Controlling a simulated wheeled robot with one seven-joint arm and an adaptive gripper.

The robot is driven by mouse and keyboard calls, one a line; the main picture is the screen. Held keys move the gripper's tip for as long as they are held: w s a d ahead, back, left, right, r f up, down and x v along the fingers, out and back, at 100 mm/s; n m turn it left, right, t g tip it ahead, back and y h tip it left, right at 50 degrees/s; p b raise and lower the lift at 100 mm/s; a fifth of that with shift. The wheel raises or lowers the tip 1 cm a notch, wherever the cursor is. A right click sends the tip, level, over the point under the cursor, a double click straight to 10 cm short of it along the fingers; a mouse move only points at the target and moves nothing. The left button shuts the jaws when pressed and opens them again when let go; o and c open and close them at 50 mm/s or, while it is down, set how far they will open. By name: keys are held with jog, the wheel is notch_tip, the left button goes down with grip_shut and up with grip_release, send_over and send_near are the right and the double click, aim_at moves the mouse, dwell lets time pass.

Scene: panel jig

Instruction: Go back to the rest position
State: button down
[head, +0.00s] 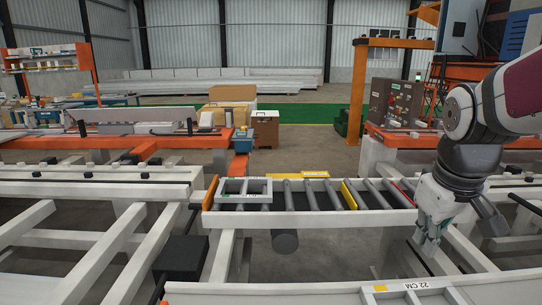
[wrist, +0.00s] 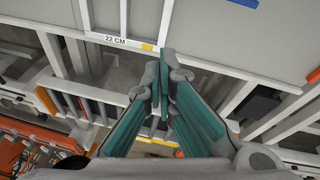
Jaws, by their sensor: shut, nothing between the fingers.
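My gripper (head: 428,246) hangs pointing down at the right of the head view, over the right end of the roller conveyor. In the wrist view my gripper (wrist: 164,62) shows its fingers brought together, with nothing between the tips. A grey-white frame (head: 244,191) lies on the left part of the roller conveyor (head: 340,219), apart from my gripper. A panel piece with a "22 CM" label (head: 417,286) lies at the bottom right of the head view, near and below my gripper. The label also shows in the wrist view (wrist: 115,40).
White steel beams (head: 95,255) run along the left and front. A yellow bar (head: 349,195) crosses the rollers. Cardboard boxes (head: 232,94) sit at the back. Open floor (head: 310,150) lies beyond the conveyor.

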jog(key=s+a+m+t, duration=0.1)
jog(key=s+a, duration=0.3)
jog(key=s, duration=0.3)
jog(key=s+a+r+m+t+y, duration=0.1)
jog(key=s+a, duration=0.3)
jog(key=s, duration=0.2)
jog(key=shift+s, duration=0.4)
